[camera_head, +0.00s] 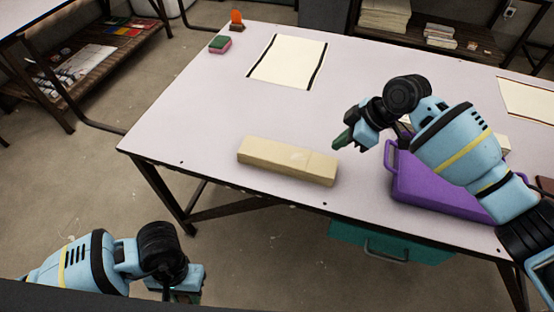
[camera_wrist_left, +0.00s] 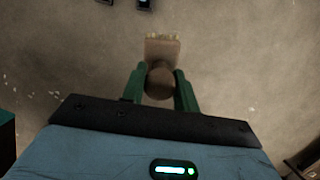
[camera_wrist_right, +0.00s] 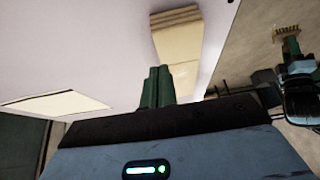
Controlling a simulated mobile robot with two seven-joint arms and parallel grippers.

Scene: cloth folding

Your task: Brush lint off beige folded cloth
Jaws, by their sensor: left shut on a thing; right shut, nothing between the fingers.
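The beige folded cloth (camera_head: 285,160) lies as a long narrow block near the table's front edge; it also shows in the right wrist view (camera_wrist_right: 176,38). My left gripper (camera_head: 187,296) is low in front of the table, off its edge. In the left wrist view my left gripper (camera_wrist_left: 160,90) is shut on the rounded wooden handle of a brush (camera_wrist_left: 162,49), its pale bristle end pointing away over the floor. My right gripper (camera_head: 341,143) is shut and empty, to the right of the cloth and apart from it; its closed fingers show in the right wrist view (camera_wrist_right: 157,86).
A purple container (camera_head: 430,188) stands on the table under my right arm. A pale sheet with dark edges (camera_head: 288,62), a green and pink sponge (camera_head: 220,44) and an orange item (camera_head: 237,18) are at the back left. The tabletop (camera_head: 190,115) left of the cloth is clear.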

